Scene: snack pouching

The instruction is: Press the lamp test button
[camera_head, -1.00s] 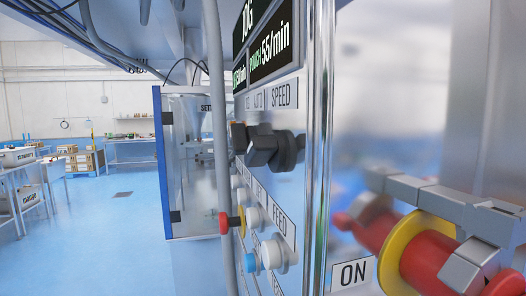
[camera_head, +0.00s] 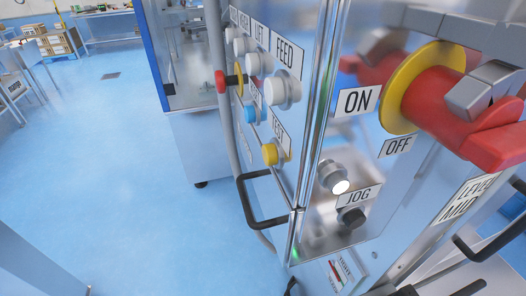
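A machine panel on the left face carries several white push buttons (camera_head: 283,90), a blue button (camera_head: 251,114) and a yellow button (camera_head: 271,154). On the front face a white button (camera_head: 335,178) has a bright end, and a dark knob or button (camera_head: 351,216) sits by the JOG label. I cannot read a lamp test label on any button.
A large red rotary switch (camera_head: 440,95) with a yellow ring stands out by the ON and OFF labels. A red-and-yellow stop button (camera_head: 222,82) projects from the panel's left edge. Black handles (camera_head: 260,223) stick out lower down. Blue floor (camera_head: 110,170) is open to the left.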

